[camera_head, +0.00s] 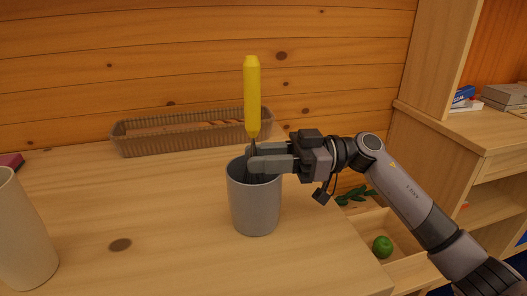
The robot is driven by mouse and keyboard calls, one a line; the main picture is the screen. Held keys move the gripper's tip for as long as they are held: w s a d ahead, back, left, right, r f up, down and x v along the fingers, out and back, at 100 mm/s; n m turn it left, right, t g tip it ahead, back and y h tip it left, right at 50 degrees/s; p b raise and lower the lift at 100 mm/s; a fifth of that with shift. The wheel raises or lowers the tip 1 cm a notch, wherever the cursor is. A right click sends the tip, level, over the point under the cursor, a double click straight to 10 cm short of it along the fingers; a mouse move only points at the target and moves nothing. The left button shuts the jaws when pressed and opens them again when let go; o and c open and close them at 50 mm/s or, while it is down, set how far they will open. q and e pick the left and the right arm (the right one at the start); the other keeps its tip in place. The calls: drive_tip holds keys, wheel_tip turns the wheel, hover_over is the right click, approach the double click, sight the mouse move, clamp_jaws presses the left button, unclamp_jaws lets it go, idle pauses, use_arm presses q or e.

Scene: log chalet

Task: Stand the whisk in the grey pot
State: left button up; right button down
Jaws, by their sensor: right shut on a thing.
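The whisk (252,97) has a yellow handle and stands upright, handle up. Its lower end is inside the grey pot (255,211), partly hidden by the pot's wall and by my gripper. The grey pot stands upright on the wooden table. My right gripper (256,157) comes in from the right at the height of the pot's rim and is shut on the whisk just below its handle. I cannot tell whether the whisk touches the pot's bottom. My left gripper is not in view.
A long brown basket (150,139) stands behind the pot against the log wall. A pale cup (24,236) stands at the left front. A low open bin with a green fruit (382,246) lies beyond the table's right edge, near wooden shelves (500,163). The table between cup and pot is clear.

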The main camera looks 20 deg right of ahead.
drive_tip(key=c, duration=0.8)
unclamp_jaws()
drive_tip(key=shift+f, duration=0.15)
drive_tip(key=d, duration=0.7)
drive_tip(key=shift+s+d+f, duration=0.1)
drive_tip(key=shift+s+f, duration=0.05)
drive_tip(key=shift+s, duration=0.15)
drive_tip(key=shift+d, duration=0.1)
